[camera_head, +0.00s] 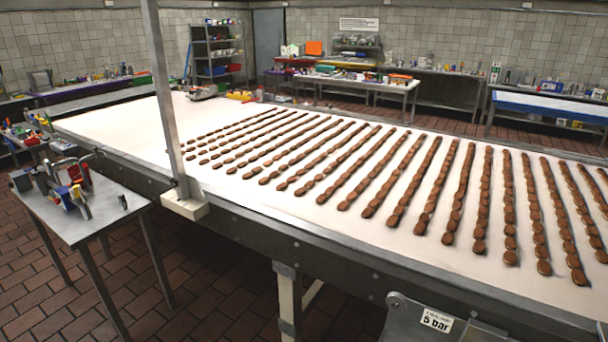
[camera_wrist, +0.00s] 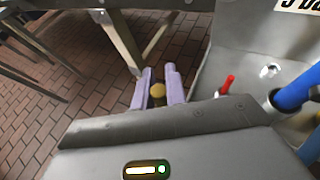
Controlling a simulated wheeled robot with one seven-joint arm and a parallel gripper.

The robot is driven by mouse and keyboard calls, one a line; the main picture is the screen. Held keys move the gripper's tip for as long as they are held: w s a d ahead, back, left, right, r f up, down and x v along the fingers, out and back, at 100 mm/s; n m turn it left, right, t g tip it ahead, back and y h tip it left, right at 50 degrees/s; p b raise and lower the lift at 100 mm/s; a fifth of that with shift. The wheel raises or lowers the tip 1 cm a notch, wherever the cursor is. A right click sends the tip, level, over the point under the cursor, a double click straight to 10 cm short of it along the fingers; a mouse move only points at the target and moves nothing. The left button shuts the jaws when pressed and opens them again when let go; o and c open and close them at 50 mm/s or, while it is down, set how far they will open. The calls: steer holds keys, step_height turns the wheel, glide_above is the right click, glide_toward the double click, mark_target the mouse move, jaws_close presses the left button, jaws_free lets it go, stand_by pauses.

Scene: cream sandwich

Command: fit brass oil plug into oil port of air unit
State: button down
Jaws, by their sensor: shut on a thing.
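My gripper (camera_wrist: 159,74) shows in the wrist view with two lilac fingers. It is shut on a round, brass-coloured plug (camera_wrist: 158,91), which sits between the fingers over the brick floor. To its right is a grey metal panel (camera_wrist: 245,45) with a red part (camera_wrist: 228,84), a thick blue part (camera_wrist: 295,88) and a small shiny round fitting (camera_wrist: 270,71). This looks like the air unit; I cannot tell which fitting is the oil port. The plug is apart from the panel. In the head view, a grey housing (camera_head: 405,312) carries a "5 bar" label; my gripper is not seen there.
A long conveyor (camera_head: 110,122) carries rows of brown biscuits. A small steel table (camera_head: 95,222) with tools stands at the left. A steel post (camera_head: 165,95) rises at the conveyor's near edge. In the wrist view, a conveyor leg (camera_wrist: 124,42) stands beyond my fingers, with open floor left.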

steer(key=d, duration=0.7)
steer(key=shift+a, duration=0.1)
